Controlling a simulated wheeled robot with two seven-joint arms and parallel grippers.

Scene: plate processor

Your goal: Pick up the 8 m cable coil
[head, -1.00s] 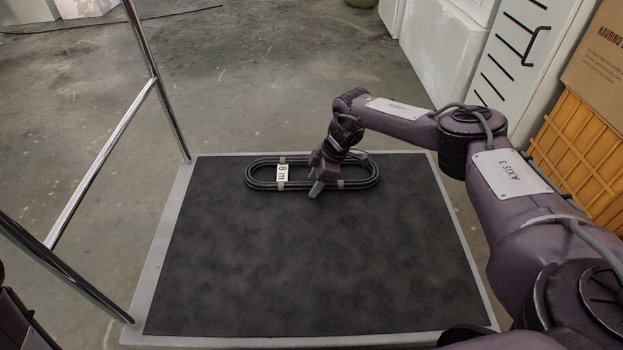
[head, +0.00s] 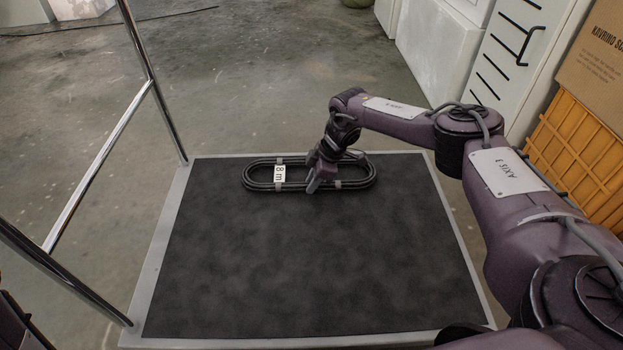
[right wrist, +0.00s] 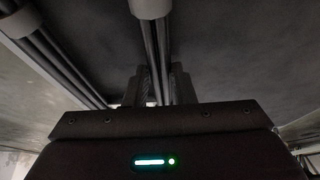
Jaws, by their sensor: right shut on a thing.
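The 8 m cable coil (head: 262,186) is a flat black oval loop with grey ties and a white "8 m" label. It lies at the far edge of the cart's dark top (head: 310,260) in the head view. My right gripper (head: 313,186) reaches down at the near long side of the coil and is shut on it. In the right wrist view, the cable strands (right wrist: 157,60) run between the two fingers (right wrist: 155,88), close to a grey tie. The coil appears to rest on the top or very near it. Part of it is hidden behind my gripper.
A chrome handle frame (head: 100,180) stands along the cart's left side. Orange crates (head: 580,150), a cardboard box (head: 600,60) and a white cabinet (head: 515,70) stand at the right. The middle and front of the cart top are bare.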

